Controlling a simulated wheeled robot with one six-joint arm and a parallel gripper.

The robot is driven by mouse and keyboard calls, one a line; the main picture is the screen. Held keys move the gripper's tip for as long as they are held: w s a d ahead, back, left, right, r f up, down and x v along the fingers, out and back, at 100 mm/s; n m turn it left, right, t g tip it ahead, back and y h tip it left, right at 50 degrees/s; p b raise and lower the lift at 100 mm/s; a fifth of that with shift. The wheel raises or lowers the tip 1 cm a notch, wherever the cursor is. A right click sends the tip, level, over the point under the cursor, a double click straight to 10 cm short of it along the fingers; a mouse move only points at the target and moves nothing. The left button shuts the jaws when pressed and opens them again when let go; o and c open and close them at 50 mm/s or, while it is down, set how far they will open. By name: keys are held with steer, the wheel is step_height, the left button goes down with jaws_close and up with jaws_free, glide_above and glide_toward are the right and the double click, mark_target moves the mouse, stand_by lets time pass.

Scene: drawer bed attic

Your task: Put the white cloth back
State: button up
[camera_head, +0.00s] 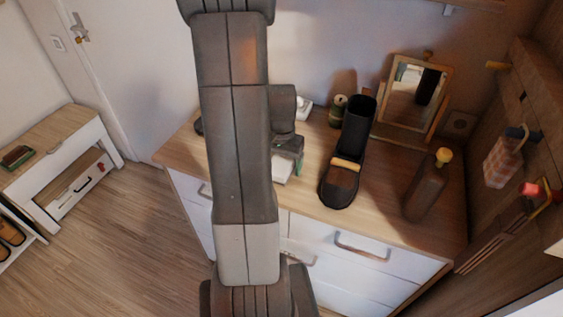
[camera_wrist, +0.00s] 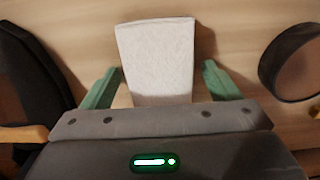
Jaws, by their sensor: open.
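The white cloth (camera_wrist: 157,55) lies on the wooden dresser top, a pale flat block shape in the wrist view. It is between the two green fingers of my gripper (camera_wrist: 161,78), which stand apart with a gap to the cloth on each side. The cloth's near end is hidden by the gripper body. In the head view, a white patch that looks like the cloth (camera_head: 281,171) shows just below my gripper (camera_head: 289,152), mostly covered by my arm.
A mirror (camera_head: 412,88), a dark bottle (camera_head: 427,185) and a small jar (camera_head: 338,109) stand nearby. A dark-rimmed round object (camera_wrist: 291,62) lies close in the wrist view.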

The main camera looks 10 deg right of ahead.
mark_target(281, 162)
step_height(281, 162, up, 12)
steer(key=shift+r, duration=0.15)
stand_by(0.5)
steer(key=shift+o, duration=0.5)
